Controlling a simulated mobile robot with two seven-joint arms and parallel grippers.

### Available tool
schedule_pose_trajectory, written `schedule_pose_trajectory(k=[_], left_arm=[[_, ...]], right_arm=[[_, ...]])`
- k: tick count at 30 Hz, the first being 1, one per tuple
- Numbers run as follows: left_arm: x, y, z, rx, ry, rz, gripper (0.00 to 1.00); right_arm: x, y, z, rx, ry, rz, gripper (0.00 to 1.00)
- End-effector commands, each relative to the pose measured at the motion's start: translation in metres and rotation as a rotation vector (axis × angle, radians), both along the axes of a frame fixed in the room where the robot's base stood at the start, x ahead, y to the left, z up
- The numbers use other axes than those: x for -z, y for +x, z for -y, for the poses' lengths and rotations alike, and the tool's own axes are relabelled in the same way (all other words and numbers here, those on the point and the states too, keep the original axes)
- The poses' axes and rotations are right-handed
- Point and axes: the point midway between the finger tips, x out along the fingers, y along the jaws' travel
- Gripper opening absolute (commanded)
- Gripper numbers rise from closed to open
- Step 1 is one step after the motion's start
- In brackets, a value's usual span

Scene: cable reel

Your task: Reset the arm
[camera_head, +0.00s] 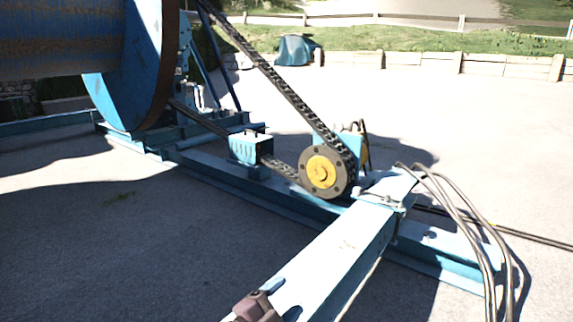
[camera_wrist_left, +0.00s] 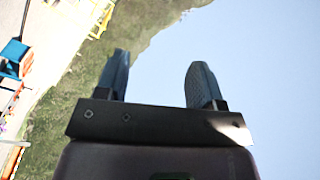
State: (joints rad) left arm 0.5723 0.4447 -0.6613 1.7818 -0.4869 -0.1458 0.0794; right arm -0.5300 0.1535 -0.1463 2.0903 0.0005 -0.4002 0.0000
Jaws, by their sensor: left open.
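My left gripper (camera_wrist_left: 160,70) shows in the left wrist view, with its two blue-grey fingers spread apart and nothing between them. Blue sky and a green slope lie behind the fingers, so it is clear of any object. I cannot make out the left gripper for certain in the head view. My right gripper is in neither view.
A large blue-flanged reel (camera_head: 135,65) stands at upper left. A chain (camera_head: 270,75) runs down to a yellow-hubbed sprocket (camera_head: 325,173) on a blue frame (camera_head: 240,183). A blue beam (camera_head: 340,240) extends toward me. Cables (camera_head: 470,220) hang at right. Open ground lies left and right.

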Motion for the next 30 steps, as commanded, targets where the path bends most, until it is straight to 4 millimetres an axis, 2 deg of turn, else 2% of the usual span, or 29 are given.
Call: schedule_pose_trajectory(k=[1, 8, 14, 23, 27, 30], left_arm=[[0.0, -0.006, -0.014, -0.051, -0.05, -0.06, 0.62], [0.026, -0.036, -0.076, -0.25, -0.233, -0.323, 0.62], [0.055, -0.077, -0.131, -0.403, -0.374, -0.52, 0.62], [0.097, -0.162, -0.208, -0.624, -0.541, -0.719, 0.62], [0.12, -0.212, -0.241, -0.74, -0.563, -0.784, 0.62], [0.138, -0.248, -0.257, -0.81, -0.564, -0.836, 0.62]], right_arm=[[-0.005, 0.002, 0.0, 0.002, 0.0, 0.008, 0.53], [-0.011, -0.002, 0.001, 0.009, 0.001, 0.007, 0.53], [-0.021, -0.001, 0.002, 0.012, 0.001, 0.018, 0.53], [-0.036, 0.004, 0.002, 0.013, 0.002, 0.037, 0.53], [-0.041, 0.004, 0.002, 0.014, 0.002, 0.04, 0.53], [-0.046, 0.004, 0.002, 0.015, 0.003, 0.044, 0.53]])
